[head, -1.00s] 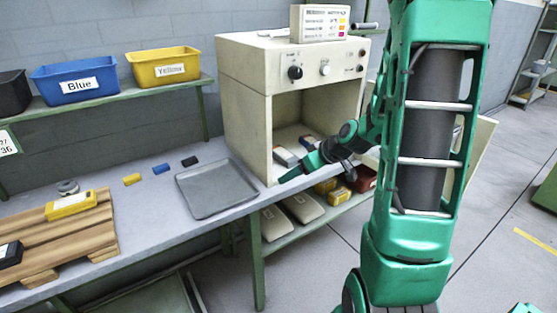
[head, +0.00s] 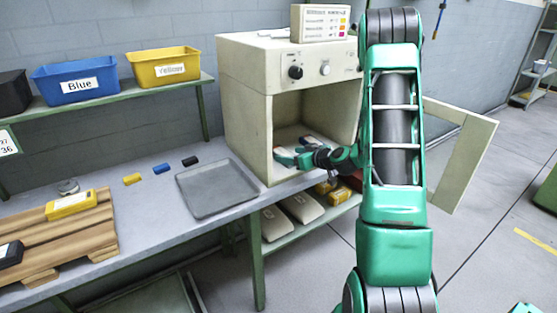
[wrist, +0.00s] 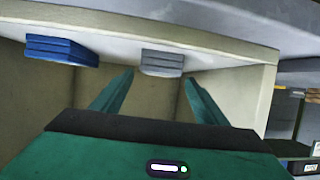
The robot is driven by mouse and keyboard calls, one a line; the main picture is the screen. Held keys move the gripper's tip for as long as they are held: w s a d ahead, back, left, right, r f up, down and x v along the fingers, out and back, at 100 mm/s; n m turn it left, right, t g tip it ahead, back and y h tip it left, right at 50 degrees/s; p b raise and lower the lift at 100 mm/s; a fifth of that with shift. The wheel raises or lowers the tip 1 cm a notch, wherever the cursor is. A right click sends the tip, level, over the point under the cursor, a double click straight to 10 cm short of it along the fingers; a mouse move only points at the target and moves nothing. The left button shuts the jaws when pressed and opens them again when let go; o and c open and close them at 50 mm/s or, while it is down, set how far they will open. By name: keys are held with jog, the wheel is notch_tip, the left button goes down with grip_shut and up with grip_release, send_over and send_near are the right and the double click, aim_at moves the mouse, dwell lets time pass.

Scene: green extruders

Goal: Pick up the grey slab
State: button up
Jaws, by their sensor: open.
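The grey slab (wrist: 162,62) shows in the wrist view as a ridged, flat block on the pale floor of the open oven-like box (head: 243,130). It lies beyond my open fingers, roughly in line with the gap between them. My gripper (wrist: 159,78) is empty, with one green finger on each side of that gap. In the head view my gripper (head: 283,157) is at the box's open front, low near its floor. It hides part of the inside there, and I cannot make out the grey slab clearly. A blue slab (wrist: 62,50) lies to the left of the grey one in the wrist view.
The box's side walls and top edge enclose the space, and its door (head: 468,160) hangs open at right. A grey tray (head: 217,188) lies on the bench left of the box. A shelf with several items is below.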

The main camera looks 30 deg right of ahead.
aim_at(284, 154)
jog(key=shift+x, duration=2.85)
jog(key=shift+c, duration=0.7)
jog(key=c, duration=1.2)
jog(key=shift+r, duration=0.1)
